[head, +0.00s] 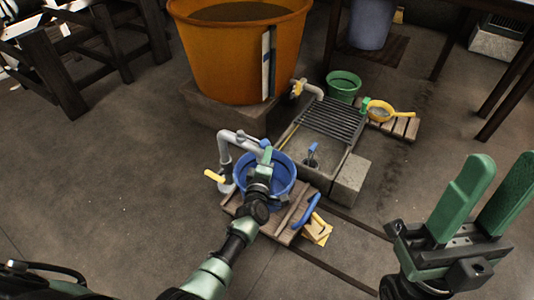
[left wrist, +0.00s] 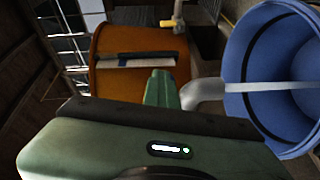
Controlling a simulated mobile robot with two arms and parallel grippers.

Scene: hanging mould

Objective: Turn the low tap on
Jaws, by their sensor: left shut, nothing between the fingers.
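A grey standpipe (head: 224,150) bends over the blue bucket (head: 287,183) on the wooden pallet. A yellow handle (head: 214,176) sticks out low on its left side. My left gripper (head: 266,157) is shut and empty above the bucket, beside the pipe's outlet; it hides part of both. In the left wrist view its green fingers (left wrist: 162,88) are together next to the grey pipe end (left wrist: 205,92). A pale straight strip (left wrist: 275,87), which looks like running water, reaches from the pipe end across the bucket (left wrist: 270,50). My right gripper (head: 472,208) is open and empty, far right.
An orange vat (head: 235,55) stands behind, with another yellow-handled tap (head: 297,88) at its side. A stone sink with a grating (head: 330,120), a green bucket (head: 343,84) and a yellow strainer (head: 388,110) stand right of it.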

